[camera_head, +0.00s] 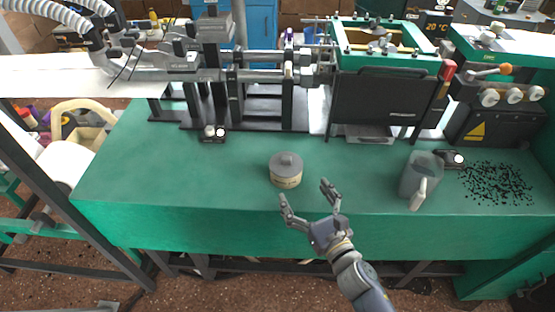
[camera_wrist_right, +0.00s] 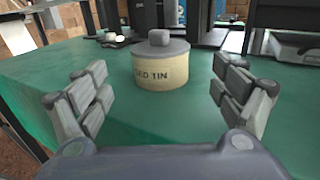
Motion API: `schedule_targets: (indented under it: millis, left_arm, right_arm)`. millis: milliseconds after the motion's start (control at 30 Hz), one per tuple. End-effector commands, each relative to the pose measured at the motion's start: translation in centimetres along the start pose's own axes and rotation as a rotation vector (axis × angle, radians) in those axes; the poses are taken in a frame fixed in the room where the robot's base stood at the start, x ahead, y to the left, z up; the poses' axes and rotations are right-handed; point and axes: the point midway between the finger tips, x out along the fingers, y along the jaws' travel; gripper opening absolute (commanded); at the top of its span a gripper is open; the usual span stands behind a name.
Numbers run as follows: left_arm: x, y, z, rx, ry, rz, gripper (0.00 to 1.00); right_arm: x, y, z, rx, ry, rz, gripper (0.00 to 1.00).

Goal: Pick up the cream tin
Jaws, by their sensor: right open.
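The cream tin (camera_head: 286,176) is a short round tin with a grey knobbed lid, standing upright on the green bench (camera_head: 180,176). In the right wrist view the tin (camera_wrist_right: 160,72) stands ahead, centred between the fingers, with part of a label reading "TIN". My right gripper (camera_head: 304,197) is open and empty at the bench's front edge, just in front and to the right of the tin, not touching it. Its spread fingers (camera_wrist_right: 158,92) show on both sides in the wrist view. My left gripper is not in view.
A grey jug (camera_head: 420,175) with a pale handle stands to the right of the tin. Black pellets (camera_head: 497,183) are scattered further right. Machinery (camera_head: 385,95) with black plates lines the back of the bench.

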Motion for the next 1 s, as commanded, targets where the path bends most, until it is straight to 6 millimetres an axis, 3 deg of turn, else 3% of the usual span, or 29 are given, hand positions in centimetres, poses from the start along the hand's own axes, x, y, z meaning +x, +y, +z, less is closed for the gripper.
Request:
schedule_targets:
  millis: [200,400,533,1000]
  left_arm:
    - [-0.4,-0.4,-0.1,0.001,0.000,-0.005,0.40]
    - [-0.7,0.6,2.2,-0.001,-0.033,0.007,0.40]
    - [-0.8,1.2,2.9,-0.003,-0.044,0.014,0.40]
    - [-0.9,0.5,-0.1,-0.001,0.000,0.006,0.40]
  right_arm:
    - [2.2,-0.1,0.1,0.002,-0.001,-0.001,0.88]
    - [4.8,0.0,0.0,0.004,0.000,-0.001,0.88]
    - [5.5,0.0,0.0,0.003,0.000,-0.001,0.88]
    - [10.6,0.0,0.0,0.003,0.001,-0.001,0.88]
